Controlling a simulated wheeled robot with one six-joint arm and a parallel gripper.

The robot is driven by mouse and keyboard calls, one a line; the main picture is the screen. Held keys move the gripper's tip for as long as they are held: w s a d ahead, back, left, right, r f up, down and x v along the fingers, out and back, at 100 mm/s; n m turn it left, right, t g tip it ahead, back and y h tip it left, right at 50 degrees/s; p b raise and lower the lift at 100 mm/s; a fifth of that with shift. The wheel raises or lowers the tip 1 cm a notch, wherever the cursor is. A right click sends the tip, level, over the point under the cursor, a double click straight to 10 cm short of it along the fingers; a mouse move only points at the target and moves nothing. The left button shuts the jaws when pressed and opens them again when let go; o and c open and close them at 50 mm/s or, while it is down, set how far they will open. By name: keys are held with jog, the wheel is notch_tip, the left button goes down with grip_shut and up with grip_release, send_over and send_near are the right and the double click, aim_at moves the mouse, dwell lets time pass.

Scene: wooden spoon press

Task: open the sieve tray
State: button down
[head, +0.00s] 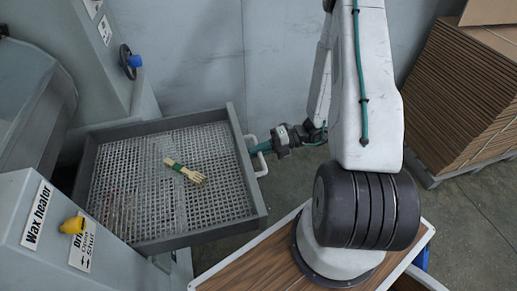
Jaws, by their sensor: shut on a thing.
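The sieve tray (236,158) is a grey square frame with a wire mesh bottom, at the left in the head view. It stands out from the grey machine, with much of its mesh in view. A pale handle (259,163) is on its right side. My gripper (262,149) reaches in from the right and is shut on this handle; the fingertips are small in the picture. A wooden thing shaped like a hand or fork with a green band (186,172) lies on the mesh.
Stacked cardboard (462,90) stands on a pallet at the right. A grey wall (200,60) is behind the tray. Concrete floor (470,225) shows at the lower right.

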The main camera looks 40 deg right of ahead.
jog(key=shift+d, duration=0.15)
jog(key=c, duration=1.5)
grip_release()
jog(key=v, duration=0.8)
